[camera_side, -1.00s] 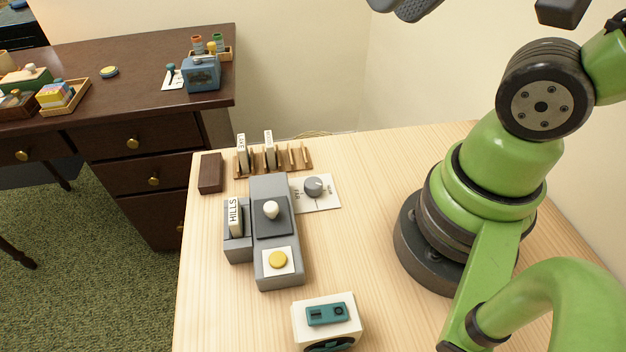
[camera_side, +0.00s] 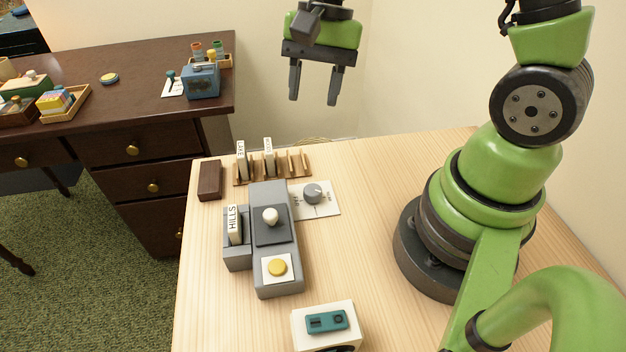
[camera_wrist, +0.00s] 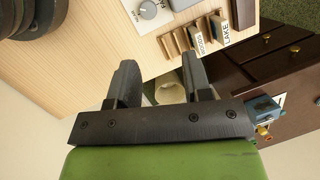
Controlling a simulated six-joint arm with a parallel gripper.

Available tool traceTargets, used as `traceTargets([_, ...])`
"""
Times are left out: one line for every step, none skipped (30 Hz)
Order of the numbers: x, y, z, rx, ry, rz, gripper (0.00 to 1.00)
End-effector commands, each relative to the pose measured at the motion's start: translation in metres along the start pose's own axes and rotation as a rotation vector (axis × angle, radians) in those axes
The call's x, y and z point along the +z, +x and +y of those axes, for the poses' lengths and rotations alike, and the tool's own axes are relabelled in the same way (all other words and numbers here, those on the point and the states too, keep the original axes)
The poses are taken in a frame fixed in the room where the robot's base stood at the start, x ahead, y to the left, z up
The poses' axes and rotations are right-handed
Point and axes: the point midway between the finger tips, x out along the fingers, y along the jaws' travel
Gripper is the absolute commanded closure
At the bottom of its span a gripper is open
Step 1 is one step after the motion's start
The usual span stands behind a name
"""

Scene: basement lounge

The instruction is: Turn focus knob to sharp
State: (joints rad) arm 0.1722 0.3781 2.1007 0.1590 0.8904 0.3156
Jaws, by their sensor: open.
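The focus knob (camera_side: 313,192) is a grey round knob on a white card (camera_side: 326,208) with printed marks, lying on the light wood table right of a grey device (camera_side: 279,258). In the wrist view the knob (camera_wrist: 148,10) shows at the top edge, with a light pointer line on it. The small print on the card is too small to read for certain. My gripper (camera_side: 314,98) is open and empty, high above the back of the table with its fingers pointing down. It is well above and behind the knob, touching nothing. The gripper (camera_wrist: 160,82) also shows in the wrist view.
A wooden rack (camera_side: 300,166) with slides marked LAKE and another label stands behind the knob. A HILLS slide (camera_side: 234,224) sits in the grey device's side slot. A white box (camera_side: 324,322) with a teal panel is in front. The table between card and arm base is clear.

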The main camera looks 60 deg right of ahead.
Motion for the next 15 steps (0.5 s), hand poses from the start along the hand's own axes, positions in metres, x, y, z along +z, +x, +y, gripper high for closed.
traceTargets([-0.008, 0.017, 0.002, 0.033, 0.056, -0.039, 0.55])
traceTargets([-0.011, 0.025, 0.003, 0.047, 0.086, -0.058, 0.55])
traceTargets([-0.015, 0.035, 0.004, 0.064, 0.121, -0.078, 0.55])
traceTargets([-0.018, 0.041, 0.005, 0.076, 0.142, -0.091, 0.55])
traceTargets([-0.020, 0.047, 0.007, 0.086, 0.163, -0.103, 0.55])
traceTargets([-0.022, 0.053, 0.008, 0.097, 0.186, -0.116, 0.55])
traceTargets([-0.023, 0.057, 0.009, 0.104, 0.200, -0.124, 0.55])
traceTargets([-0.024, 0.061, 0.010, 0.110, 0.211, -0.131, 0.55])
traceTargets([-0.025, 0.064, 0.010, 0.115, 0.222, -0.137, 0.55])
traceTargets([-0.025, 0.066, 0.011, 0.118, 0.228, -0.140, 0.55])
traceTargets([-0.026, 0.068, 0.011, 0.119, 0.232, -0.142, 0.55])
traceTargets([-0.025, 0.071, 0.012, 0.122, 0.234, -0.144, 0.55])
traceTargets([-0.025, 0.074, 0.012, 0.123, 0.234, -0.146, 0.55])
traceTargets([-0.024, 0.077, 0.012, 0.123, 0.234, -0.147, 0.55])
traceTargets([-0.023, 0.082, 0.013, 0.124, 0.233, -0.147, 0.55])
